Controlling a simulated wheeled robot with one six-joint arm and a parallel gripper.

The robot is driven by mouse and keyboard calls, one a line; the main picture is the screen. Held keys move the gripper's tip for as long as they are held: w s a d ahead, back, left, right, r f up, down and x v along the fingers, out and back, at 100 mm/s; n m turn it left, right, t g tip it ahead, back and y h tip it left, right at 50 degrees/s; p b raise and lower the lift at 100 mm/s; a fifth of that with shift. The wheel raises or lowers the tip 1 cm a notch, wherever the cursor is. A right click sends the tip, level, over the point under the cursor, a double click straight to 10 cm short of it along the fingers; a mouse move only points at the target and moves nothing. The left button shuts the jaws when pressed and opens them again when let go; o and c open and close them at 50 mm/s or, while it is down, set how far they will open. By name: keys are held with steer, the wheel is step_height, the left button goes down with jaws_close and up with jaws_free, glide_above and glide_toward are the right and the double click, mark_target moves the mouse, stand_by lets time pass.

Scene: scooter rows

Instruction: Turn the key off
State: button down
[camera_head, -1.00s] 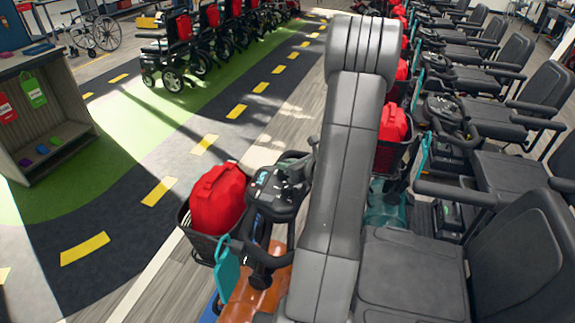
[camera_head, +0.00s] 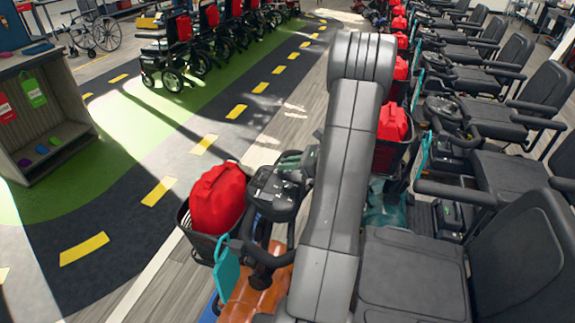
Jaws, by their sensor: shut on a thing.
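The nearest scooter's control console (camera_head: 272,192) sits on its tiller, left of my arm. Its small screen looks dark. My gripper (camera_head: 291,172) shows only in part at the console's upper right edge, with my arm covering the rest. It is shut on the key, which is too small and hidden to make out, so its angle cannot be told.
A red bag (camera_head: 217,198) fills the scooter's front basket, and a teal tag (camera_head: 227,268) hangs by the handlebar (camera_head: 268,254). The scooter's seat (camera_head: 412,275) is right of my arm. More scooters stand behind. The striped lane (camera_head: 150,165) at left is clear.

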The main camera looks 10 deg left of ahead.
steer(key=n+g, duration=0.6)
steer(key=shift+w+h, duration=0.1)
steer(key=shift+h, duration=0.2)
steer(key=shift+n+g, duration=0.4)
steer(key=c, duration=1.4)
jaws_free()
steer(key=shift+d, duration=0.1)
steer(key=b+v, duration=0.1)
steer(key=v, duration=1.2)
steer(key=shift+d+r, duration=0.25)
steer(key=shift+r, duration=0.05)
steer(key=shift+w+a, duration=0.1)
steer(key=p+x, duration=0.1)
steer(key=x, duration=1.2)
steer(key=shift+a+f, duration=0.3)
